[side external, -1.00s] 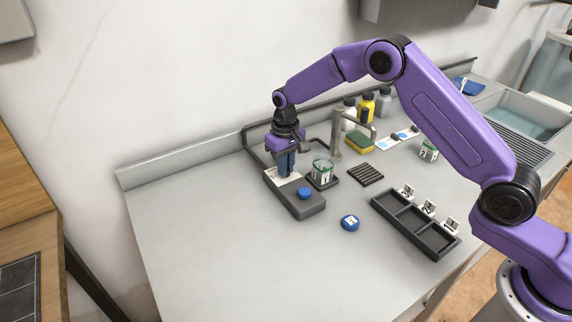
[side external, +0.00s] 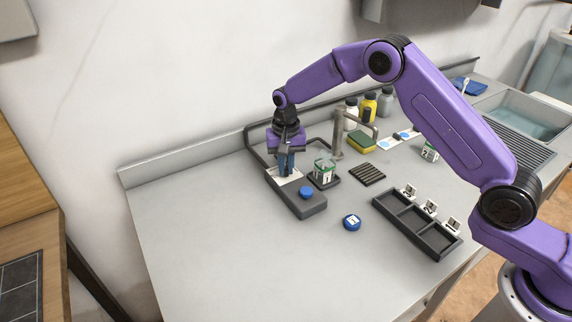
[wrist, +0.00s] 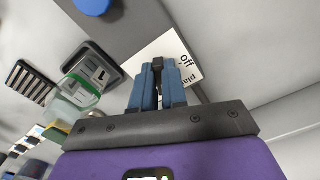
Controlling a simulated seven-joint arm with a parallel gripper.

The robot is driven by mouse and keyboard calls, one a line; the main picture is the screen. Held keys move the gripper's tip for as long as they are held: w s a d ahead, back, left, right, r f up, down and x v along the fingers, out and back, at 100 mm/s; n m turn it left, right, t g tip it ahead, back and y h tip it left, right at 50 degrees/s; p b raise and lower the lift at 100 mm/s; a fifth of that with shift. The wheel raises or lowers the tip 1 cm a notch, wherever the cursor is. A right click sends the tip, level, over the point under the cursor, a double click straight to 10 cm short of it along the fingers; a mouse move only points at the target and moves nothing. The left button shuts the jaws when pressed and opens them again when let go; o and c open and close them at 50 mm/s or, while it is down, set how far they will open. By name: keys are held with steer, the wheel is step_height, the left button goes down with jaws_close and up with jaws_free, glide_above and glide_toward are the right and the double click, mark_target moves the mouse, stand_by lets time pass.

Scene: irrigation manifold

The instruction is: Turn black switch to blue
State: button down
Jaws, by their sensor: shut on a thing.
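My gripper (side external: 286,170) points down over the far end of a dark grey box (side external: 303,208). In the wrist view its blue fingers (wrist: 157,88) are shut on the black switch (wrist: 158,65), whose tip shows between them. The switch stands at a white label plate (wrist: 140,58) with "off" and part of another word, "pla", readable. The rest of the label is covered by the fingers. In the side view the switch is hidden by the fingers. A round blue button (side external: 306,191) sits on the nearer part of the box; it also shows in the wrist view (wrist: 92,4).
A green-rimmed glass jar (side external: 324,170) stands on a dark pad just right of the box. A metal tap (side external: 338,135) rises behind it. A blue-capped round piece (side external: 352,222) and a dark three-section tray (side external: 415,222) lie to the right. The front-left counter is clear.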

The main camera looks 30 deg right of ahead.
mark_target(286, 168)
stand_by(0.3)
steer(key=c, duration=1.2)
jaws_free()
steer(key=shift+o, duration=0.2)
step_height(286, 168, up, 18)
steer(key=shift+f, duration=0.25)
